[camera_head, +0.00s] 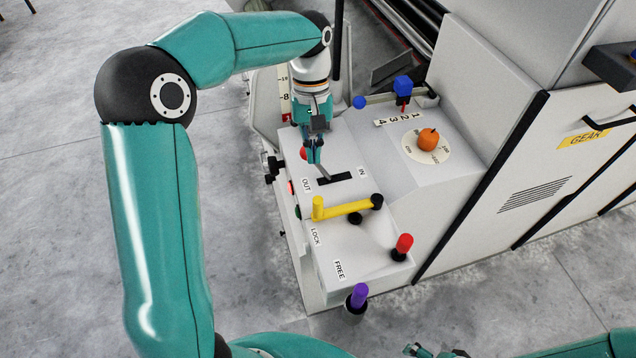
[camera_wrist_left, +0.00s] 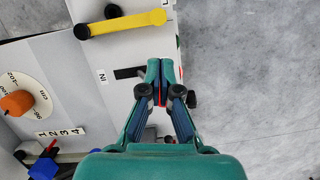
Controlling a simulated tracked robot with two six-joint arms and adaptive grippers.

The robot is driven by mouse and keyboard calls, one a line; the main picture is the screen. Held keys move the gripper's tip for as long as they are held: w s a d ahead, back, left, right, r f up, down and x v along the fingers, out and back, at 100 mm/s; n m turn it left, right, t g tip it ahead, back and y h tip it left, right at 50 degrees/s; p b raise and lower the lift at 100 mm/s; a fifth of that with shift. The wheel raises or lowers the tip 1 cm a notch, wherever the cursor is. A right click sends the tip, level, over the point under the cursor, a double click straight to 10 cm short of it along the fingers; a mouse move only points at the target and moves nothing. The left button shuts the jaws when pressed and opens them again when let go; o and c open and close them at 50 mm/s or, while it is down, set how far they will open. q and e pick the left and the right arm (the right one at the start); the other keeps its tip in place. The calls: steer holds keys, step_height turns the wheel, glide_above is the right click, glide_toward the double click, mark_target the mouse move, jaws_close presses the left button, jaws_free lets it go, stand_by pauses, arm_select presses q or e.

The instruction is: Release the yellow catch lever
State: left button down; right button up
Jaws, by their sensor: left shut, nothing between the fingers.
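The yellow catch lever (camera_head: 346,209) lies across the top of the pale control box, its black pivot at the right and its upright yellow grip at the left, nearer the LOCK label (camera_head: 315,237) than the FREE label (camera_head: 339,270). It also shows in the left wrist view (camera_wrist_left: 125,23). My left gripper (camera_head: 319,174) is shut and empty, pointing down by the black IN/OUT slot (camera_head: 340,179), behind the lever and apart from it. The left wrist view shows its closed fingers (camera_wrist_left: 160,68) beside the slot. My right gripper (camera_head: 436,351) shows only partly at the bottom edge.
A red knob (camera_head: 403,245) and a purple handle (camera_head: 359,296) stand in front of the lever. An orange dial knob (camera_head: 428,139) and a blue-topped lever (camera_head: 403,87) are behind, to the right. The grey machine cabinet (camera_head: 530,130) borders the right. Open floor lies left.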

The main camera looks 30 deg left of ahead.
arm_select(q)
steer(key=x, duration=0.5)
steer(key=p+x, duration=0.1)
steer(key=x, duration=0.4)
steer(key=shift+w+f, duration=0.1)
steer(key=shift+w, duration=0.1)
steer(key=shift+d, duration=0.25)
